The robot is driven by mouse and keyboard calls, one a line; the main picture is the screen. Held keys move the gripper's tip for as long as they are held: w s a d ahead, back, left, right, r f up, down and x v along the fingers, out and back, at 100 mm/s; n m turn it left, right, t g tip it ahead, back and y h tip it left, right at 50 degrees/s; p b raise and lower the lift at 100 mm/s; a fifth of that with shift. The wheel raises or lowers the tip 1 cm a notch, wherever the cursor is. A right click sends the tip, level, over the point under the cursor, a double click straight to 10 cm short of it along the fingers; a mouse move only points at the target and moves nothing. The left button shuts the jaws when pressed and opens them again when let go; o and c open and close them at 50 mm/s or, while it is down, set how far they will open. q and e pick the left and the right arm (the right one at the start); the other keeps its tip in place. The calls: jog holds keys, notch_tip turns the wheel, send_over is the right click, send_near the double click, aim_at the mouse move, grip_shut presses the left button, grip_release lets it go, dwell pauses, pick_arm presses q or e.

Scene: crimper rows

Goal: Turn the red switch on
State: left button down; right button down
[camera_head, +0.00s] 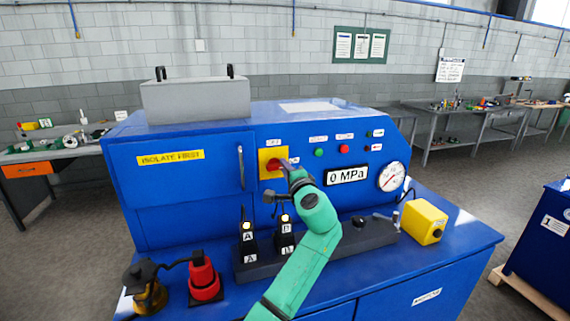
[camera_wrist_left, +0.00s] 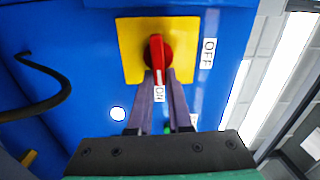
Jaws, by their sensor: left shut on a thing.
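The red switch (camera_wrist_left: 157,50) is a rotary handle on a square yellow plate (camera_wrist_left: 130,35). In the head view the plate (camera_head: 264,155) sits on the front of the blue machine, with the red switch (camera_head: 273,165) partly behind my gripper. My left gripper (camera_wrist_left: 158,76) is shut on the handle, one finger on each side. The handle points down in the wrist view, towards the ON label (camera_wrist_left: 159,93). The OFF label (camera_wrist_left: 208,53) is to the right of the plate. In the head view my left gripper (camera_head: 286,164) reaches the switch from the right. My right gripper is out of view.
A 0 MPa display (camera_head: 347,176) and a round gauge (camera_head: 391,177) are right of the switch. A door handle (camera_head: 241,168) is to the left.

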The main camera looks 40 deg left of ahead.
pick_arm(q)
jog(key=shift+f+m, duration=0.2)
jog(key=shift+m, duration=0.4)
jog(key=c, duration=0.8)
grip_release()
jog(key=shift+c, duration=0.2)
jog(key=b+v, duration=0.5)
jog(key=v, duration=0.9)
jog(key=shift+d, duration=0.2)
jog(key=shift+s+r, duration=0.1)
jog(key=shift+s, duration=0.05)
